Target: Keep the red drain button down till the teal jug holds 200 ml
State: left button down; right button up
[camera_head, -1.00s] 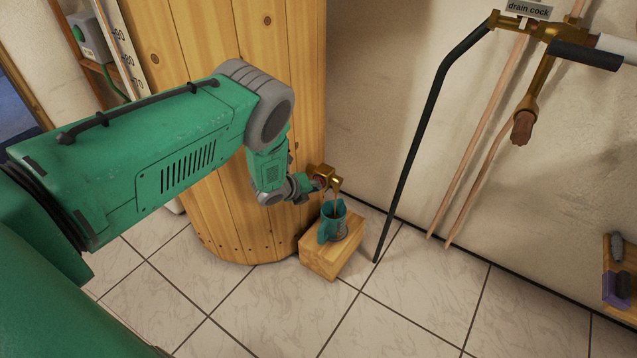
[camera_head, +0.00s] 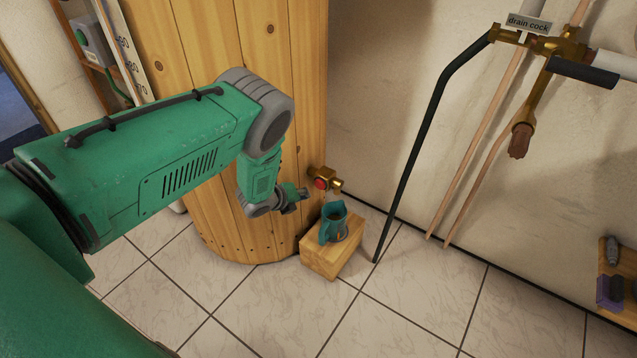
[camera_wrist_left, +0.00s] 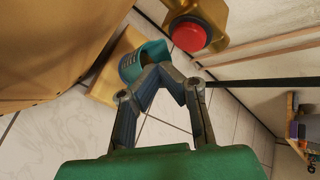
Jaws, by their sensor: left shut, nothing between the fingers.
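The red drain button (camera_head: 320,183) sits on the brass tap (camera_head: 327,176) low on the wooden tub; it is large in the left wrist view (camera_wrist_left: 189,36). The teal jug (camera_head: 333,223) stands upright under the spout, with liquid visible inside. It also shows in the left wrist view (camera_wrist_left: 143,60), partly behind my fingers; its level marks are too small to read. No stream shows below the spout. My left gripper (camera_head: 304,193) is shut and empty, just left of the button and apart from it. Its closed fingertips show in the left wrist view (camera_wrist_left: 160,76). My right gripper is out of view.
The jug stands on a wooden block (camera_head: 333,260) beside the wooden tub (camera_head: 235,225). A dark pipe (camera_head: 409,158) runs down to the floor right of the block. A small shelf with objects (camera_head: 612,287) is at far right. Tiled floor in front is clear.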

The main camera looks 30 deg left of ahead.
pick_arm(q)
jog(key=shift+s+d+p, duration=0.2)
jog(key=shift+s+p, duration=0.05)
jog(key=shift+s, duration=0.35)
jog(key=shift+s+d+p, duration=0.2)
jog(key=shift+s+p, duration=0.05)
jog(key=shift+s, duration=0.35)
jog(key=shift+a+f, duration=0.1)
jog(key=shift+a, duration=0.05)
